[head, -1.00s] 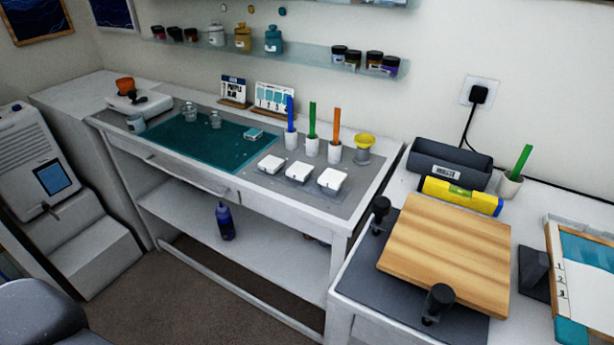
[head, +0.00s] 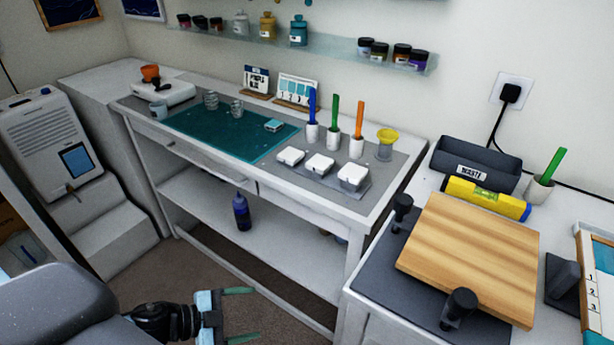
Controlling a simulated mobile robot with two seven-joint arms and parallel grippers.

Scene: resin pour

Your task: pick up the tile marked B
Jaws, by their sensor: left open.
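Three small white square pieces stand in a row on the grey work mat: a left one (head: 290,156), a middle one (head: 320,165) and a right one (head: 352,175). A small light blue block (head: 274,125) lies on the teal mat. I cannot read a letter B on any of these, so I cannot tell which is the tile marked B. My left gripper (head: 241,315) is open and empty at the bottom of the head view, low in front of the bench and well apart from the pieces. My right gripper is not in view.
Behind the white pieces stand holders with blue (head: 312,105), green (head: 335,112) and orange (head: 359,120) sticks, and a yellow-topped cup (head: 387,138). A wooden board (head: 470,255) with black clamps lies on the right table. The teal mat (head: 215,135) is partly clear.

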